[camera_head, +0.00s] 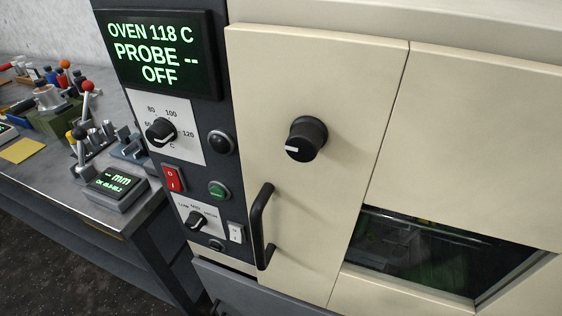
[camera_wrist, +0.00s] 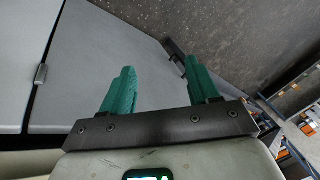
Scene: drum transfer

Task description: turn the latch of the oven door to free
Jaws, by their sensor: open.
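The oven door (camera_head: 275,90) is cream coloured and looks shut. The latch appears to be the round black knob (camera_head: 309,135) on its upper part. A small white mark on the knob points to the lower left. A black bar handle (camera_head: 260,225) stands on the door below and left of the knob. My gripper (camera_wrist: 160,66) shows only in the wrist view, with its two green fingers apart and nothing between them. A plain grey surface lies beyond the fingers. Neither the latch nor the handle can be made out in the wrist view.
Left of the door is a dark control panel with a display (camera_head: 160,55) reading OVEN 118 C, PROBE -- OFF, dials and a red switch (camera_head: 173,178). A dark window (camera_head: 430,250) is at right. A cluttered bench (camera_head: 90,225) stands at left.

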